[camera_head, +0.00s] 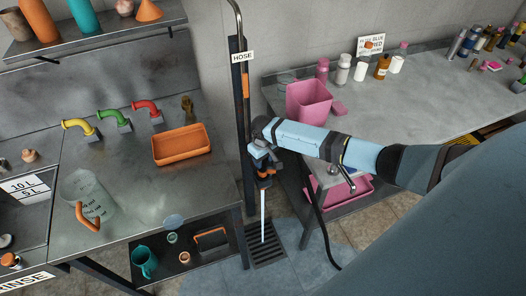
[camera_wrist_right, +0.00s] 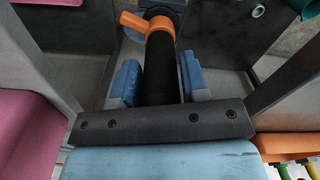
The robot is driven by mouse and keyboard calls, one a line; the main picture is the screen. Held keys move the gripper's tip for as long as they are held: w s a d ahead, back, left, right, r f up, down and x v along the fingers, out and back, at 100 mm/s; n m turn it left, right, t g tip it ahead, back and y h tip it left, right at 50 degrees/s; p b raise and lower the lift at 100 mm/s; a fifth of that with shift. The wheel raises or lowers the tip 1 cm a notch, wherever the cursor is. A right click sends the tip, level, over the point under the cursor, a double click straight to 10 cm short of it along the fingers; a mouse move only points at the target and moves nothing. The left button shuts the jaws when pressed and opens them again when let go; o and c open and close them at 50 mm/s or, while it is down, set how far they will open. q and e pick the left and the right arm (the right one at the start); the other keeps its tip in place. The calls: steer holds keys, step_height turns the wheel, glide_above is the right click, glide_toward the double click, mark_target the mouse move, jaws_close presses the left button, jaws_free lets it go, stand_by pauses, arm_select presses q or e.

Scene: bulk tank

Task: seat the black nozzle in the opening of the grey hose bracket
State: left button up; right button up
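The black nozzle (camera_wrist_right: 160,70) has an orange collar and lever (camera_wrist_right: 150,24). In the right wrist view it lies between the blue finger pads of my right gripper (camera_wrist_right: 160,85), which close in on both sides of it. In the head view my right gripper (camera_head: 264,163) holds it beside the dark upright post under the HOSE sign (camera_head: 243,57). A thin white stream runs down from the nozzle to the floor. The grey hose bracket cannot be made out clearly; my gripper and arm cover that part of the post. My left gripper is not in view.
A floor drain (camera_head: 267,245) lies under the stream, with wet floor around it. A black hose (camera_head: 322,225) hangs below my right arm. The sink counter (camera_head: 120,180) stands left. A pink bin (camera_head: 308,100) and bottles stand on the right counter (camera_head: 430,100).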

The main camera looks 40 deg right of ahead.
steer(key=o, duration=0.3)
steer(key=shift+r, duration=0.1)
step_height(320, 180, up, 14)
steer(key=shift+f+b, duration=0.2)
steer(key=shift+b, duration=0.25)
stand_by(0.5)
